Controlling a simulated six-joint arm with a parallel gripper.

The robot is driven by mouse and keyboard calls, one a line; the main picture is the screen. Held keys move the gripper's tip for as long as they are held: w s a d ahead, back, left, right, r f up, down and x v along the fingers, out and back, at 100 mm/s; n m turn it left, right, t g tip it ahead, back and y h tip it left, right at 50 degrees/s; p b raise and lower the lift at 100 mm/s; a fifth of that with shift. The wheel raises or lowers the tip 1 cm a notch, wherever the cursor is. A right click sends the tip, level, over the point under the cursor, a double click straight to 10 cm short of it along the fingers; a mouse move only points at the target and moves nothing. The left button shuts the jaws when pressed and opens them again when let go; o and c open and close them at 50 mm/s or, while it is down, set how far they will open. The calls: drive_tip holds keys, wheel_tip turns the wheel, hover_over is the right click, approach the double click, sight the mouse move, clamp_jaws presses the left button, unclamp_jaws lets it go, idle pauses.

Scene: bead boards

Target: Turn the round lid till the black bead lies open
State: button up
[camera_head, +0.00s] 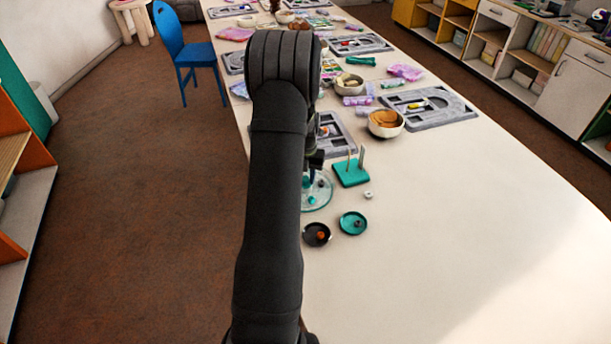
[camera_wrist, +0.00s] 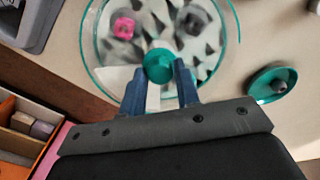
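The round clear lid with a teal rim (camera_wrist: 236,45) fills the upper wrist view; part of it shows beside my arm in the head view (camera_head: 325,198). A teal knob (camera_wrist: 158,66) stands at its middle. My gripper (camera_wrist: 160,72) has one finger on each side of the knob, seemingly touching it. The black bead (camera_wrist: 193,22) appears dark and blurred at the upper right of the lid, and a pink bead (camera_wrist: 124,26) at the upper left. Whether either lies under the clear lid or in an opening cannot be told. A pale wedge (camera_wrist: 112,78) shows left of the knob.
A teal dish (camera_head: 343,229) with a dark bead and a black dish (camera_head: 308,241) with an orange bead stand nearby. A teal peg stand (camera_head: 350,180) and a small pale bead (camera_head: 368,194) are right of the lid. Grey trays and bowls lie beyond; the right table is clear.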

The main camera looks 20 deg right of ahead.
drive_tip(key=o, duration=0.3)
wheel_tip(320, 180, up, 17)
drive_tip(key=shift+r, duration=0.2)
idle(0.4)
